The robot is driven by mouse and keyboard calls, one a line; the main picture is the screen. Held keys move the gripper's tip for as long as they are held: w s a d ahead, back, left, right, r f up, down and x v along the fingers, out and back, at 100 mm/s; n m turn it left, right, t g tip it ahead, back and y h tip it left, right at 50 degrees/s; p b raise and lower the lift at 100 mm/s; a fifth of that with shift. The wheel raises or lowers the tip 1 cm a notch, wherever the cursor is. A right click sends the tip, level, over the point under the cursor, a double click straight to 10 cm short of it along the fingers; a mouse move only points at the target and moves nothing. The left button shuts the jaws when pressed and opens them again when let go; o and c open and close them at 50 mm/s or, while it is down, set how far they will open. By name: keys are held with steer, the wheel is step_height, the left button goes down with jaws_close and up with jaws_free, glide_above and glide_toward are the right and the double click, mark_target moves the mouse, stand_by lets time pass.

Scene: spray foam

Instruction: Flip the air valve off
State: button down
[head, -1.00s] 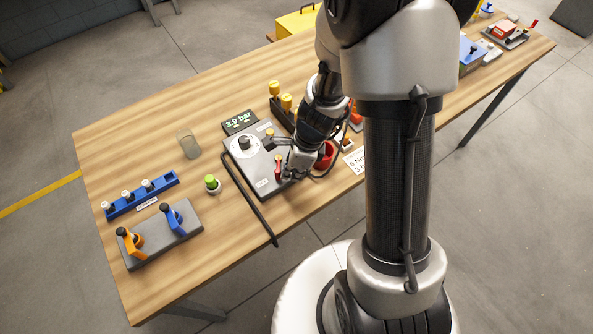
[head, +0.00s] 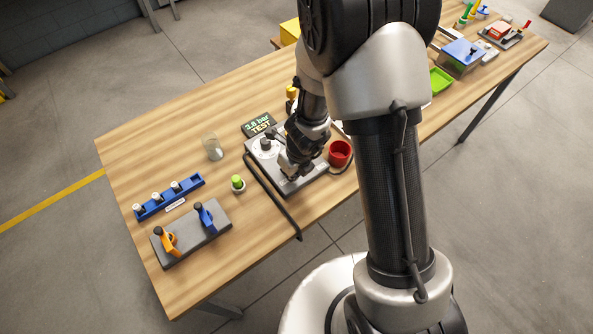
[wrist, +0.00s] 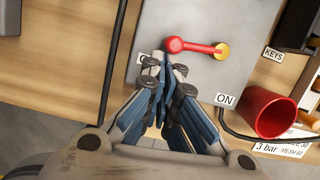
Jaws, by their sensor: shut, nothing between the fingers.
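The air valve lever (wrist: 198,47) is red, with a round red end at left and a yellow-gold end at right. It lies nearly level across the grey panel (wrist: 215,18) in the wrist view. An "ON" label (wrist: 225,99) is below the yellow-gold end; another label (wrist: 145,57), mostly hidden by my fingers, is beside the red end. My gripper (wrist: 167,65) is shut and empty, its tips just below the red end; I cannot tell if they touch. In the head view, my gripper (head: 289,176) is over the panel and hides the lever.
A display (head: 259,126) behind the panel reads "3.8 bar TEST". A red cup (head: 340,153) stands right of the panel, a black hose (head: 272,198) runs at its left. A glass (head: 212,147), green-topped item (head: 238,183) and blue rack (head: 169,197) stand further left.

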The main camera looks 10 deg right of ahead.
steer(key=shift+w+a, duration=0.2)
steer(key=shift+a, duration=0.3)
stand_by(0.4)
